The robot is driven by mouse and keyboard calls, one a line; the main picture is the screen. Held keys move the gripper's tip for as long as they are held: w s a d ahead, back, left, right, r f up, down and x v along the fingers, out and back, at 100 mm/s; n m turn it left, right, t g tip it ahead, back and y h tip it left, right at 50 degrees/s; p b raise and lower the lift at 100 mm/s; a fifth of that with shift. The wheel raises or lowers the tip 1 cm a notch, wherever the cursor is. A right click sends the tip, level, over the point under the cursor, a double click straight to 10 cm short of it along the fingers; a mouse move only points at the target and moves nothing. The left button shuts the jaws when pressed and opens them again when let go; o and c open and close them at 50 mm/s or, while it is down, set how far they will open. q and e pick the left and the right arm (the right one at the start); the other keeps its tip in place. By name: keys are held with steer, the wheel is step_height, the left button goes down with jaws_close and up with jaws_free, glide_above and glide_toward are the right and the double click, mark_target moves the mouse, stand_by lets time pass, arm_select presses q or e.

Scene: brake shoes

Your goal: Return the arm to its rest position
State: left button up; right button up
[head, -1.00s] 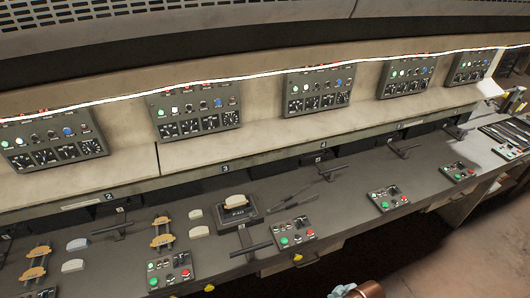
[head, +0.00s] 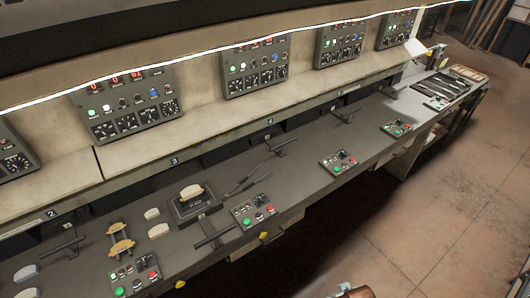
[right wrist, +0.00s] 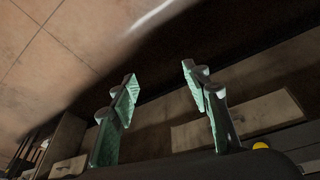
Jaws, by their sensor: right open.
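My right gripper (right wrist: 159,74) shows in the right wrist view with its two greenish fingers spread apart and nothing between them. It is away from the bench top, with floor and the dark bench underside behind it. Neither gripper shows in the head view. My left gripper is in neither view.
A long grey workbench (head: 300,172) runs from lower left to upper right. It carries a black fixture (head: 194,205) with a pale pad on it, a brake shoe frame (head: 120,239), loose pale pads and button boxes (head: 253,211). Tools lie on a tray (head: 440,88) at the far end. Brown floor (head: 440,200) at right is clear.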

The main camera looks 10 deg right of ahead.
steer(key=s+a+f+g+b, duration=0.1)
steer(key=s+f+b, duration=0.1)
steer(key=f, duration=1.3)
steer(key=s+f+b, duration=0.2)
steer(key=f+b, duration=0.1)
steer(key=f, duration=1.2)
steer(key=s+f+n+g+b, duration=0.1)
steer(key=s+f+b, duration=0.3)
steer(key=s+f, duration=1.5)
step_height(320, 180, down, 2)
steer(key=shift+a+f+g+y+b, duration=0.2)
steer(key=shift+g+y+b, duration=0.1)
steer(key=shift+b, duration=0.05)
